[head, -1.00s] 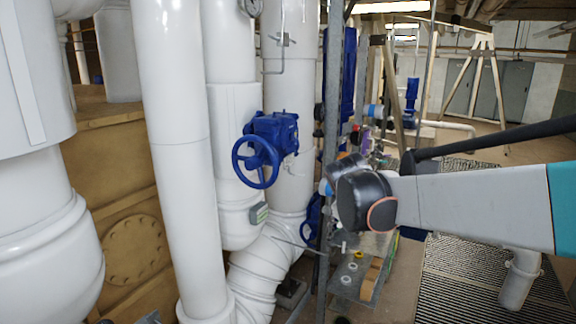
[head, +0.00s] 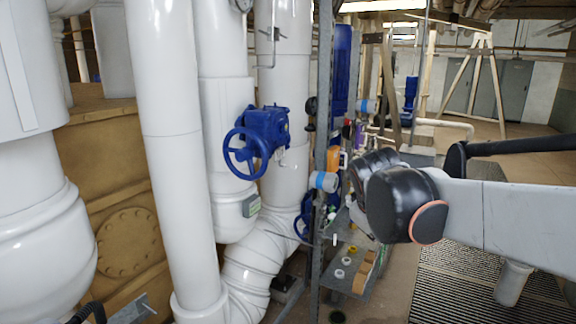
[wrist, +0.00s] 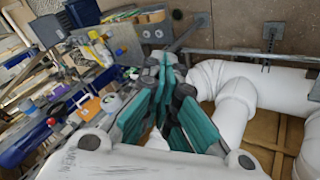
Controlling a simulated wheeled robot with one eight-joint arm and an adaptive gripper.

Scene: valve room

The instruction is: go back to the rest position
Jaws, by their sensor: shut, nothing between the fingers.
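My gripper (wrist: 170,66) shows in the wrist view with its teal-padded fingers drawn together and nothing between them. In the head view my arm reaches in from the right, with its black joint right of the blue valve; I cannot make out the gripper's fingers there. The blue handwheel valve (head: 257,140) sits on the white pipes, left of and apart from my arm.
Thick white pipes (head: 170,140) fill the left. A grey upright post (head: 322,150) and a shelf with small parts (head: 350,262) stand close by my arm. White pipe (wrist: 228,88) also lies right of the gripper in the wrist view. Grating (head: 455,285) covers the floor at right.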

